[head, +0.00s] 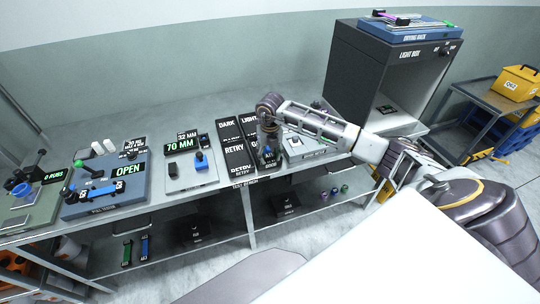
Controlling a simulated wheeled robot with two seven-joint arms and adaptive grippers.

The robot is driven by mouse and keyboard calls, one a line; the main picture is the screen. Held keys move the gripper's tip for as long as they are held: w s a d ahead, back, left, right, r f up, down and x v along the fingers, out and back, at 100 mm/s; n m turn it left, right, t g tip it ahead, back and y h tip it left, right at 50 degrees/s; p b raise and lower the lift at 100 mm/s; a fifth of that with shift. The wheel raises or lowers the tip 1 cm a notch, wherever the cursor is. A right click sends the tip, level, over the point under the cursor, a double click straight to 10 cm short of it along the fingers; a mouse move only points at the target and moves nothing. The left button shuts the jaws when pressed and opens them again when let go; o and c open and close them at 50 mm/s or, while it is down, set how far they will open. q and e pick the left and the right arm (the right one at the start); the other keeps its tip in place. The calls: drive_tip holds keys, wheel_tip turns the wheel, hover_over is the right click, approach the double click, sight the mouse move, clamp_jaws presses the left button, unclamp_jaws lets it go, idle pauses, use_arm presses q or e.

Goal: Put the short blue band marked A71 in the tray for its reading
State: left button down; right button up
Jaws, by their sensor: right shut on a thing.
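My right gripper (269,146) reaches down over the right side of the black trays and is shut on a small dark piece with a pale tag (268,156), which seems to read A71. The gripper hides most of this piece; its band colour and whether it touches the tray floor cannot be told. The black sorting trays (236,142) stand on the bench with white labels, among them DARK, LIGHT and RETRY. The right-hand labels are partly covered by my gripper. My left gripper is not in view.
Left of the trays are a grey gauge reading 70 MM (190,172) and a blue device showing OPEN (105,188). A light box (385,75) stands behind right. Green (127,251) and blue (145,247) bands lie on the lower shelf.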

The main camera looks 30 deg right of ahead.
drive_tip(key=o, duration=1.2)
drive_tip(key=f, duration=0.2)
drive_tip(key=s, duration=0.1)
drive_tip(key=shift+s+a+f+g, duration=0.1)
drive_tip(key=shift+a+f+g, duration=0.2)
drive_tip(key=shift+f, duration=0.1)
drive_tip(key=shift+o, duration=0.6)
drive_tip(key=shift+f, duration=0.15)
drive_tip(key=shift+w+d+f, duration=0.1)
drive_tip(key=shift+w+f, duration=0.1)
drive_tip(key=shift+w, duration=0.4)
drive_tip(key=shift+r, duration=0.2)
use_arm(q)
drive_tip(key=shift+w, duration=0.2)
use_arm(e)
drive_tip(key=shift+d, duration=0.15)
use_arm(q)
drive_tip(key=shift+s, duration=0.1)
use_arm(e)
drive_tip(key=shift+r, duration=0.15)
drive_tip(key=shift+d+r, duration=0.1)
